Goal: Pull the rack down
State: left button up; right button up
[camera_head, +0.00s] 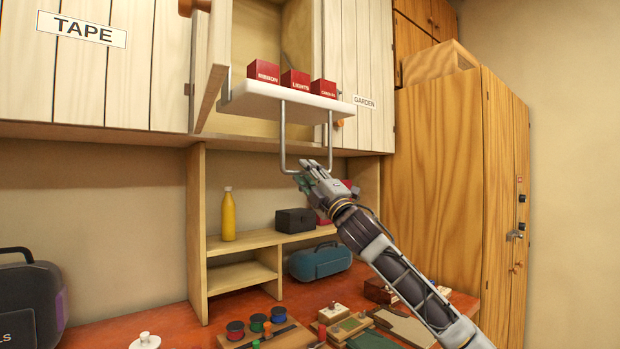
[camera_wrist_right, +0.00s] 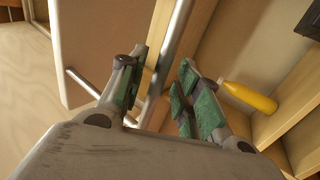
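The rack (camera_head: 290,101) is a white shelf in an open wall cabinet, reaching out past its front. A grey metal U-shaped handle (camera_head: 283,137) hangs below it. My right gripper (camera_head: 306,176) is at the bottom of the handle. In the right wrist view, the handle bar (camera_wrist_right: 173,46) passes between the two green-padded fingers of my right gripper (camera_wrist_right: 160,72). The fingers stand apart, with a visible gap to the bar on the right side. The rack's pale underside (camera_wrist_right: 85,40) shows behind them. My left gripper is not in view.
Several red boxes (camera_head: 296,80) stand on the rack. An open cabinet door (camera_head: 212,70) is at its left. Below are a wooden shelf with a yellow bottle (camera_head: 228,215) and black box (camera_head: 295,220), and a cluttered red worktop (camera_head: 170,325). A tall wooden cabinet (camera_head: 440,170) stands right.

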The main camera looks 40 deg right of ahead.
jog(key=shift+s+f, duration=0.15)
jog(key=shift+s, duration=0.15)
jog(key=v, duration=1.1)
jog(key=shift+s, duration=0.15)
dwell(1.4)
jog(key=shift+f, duration=0.1)
dwell(0.6)
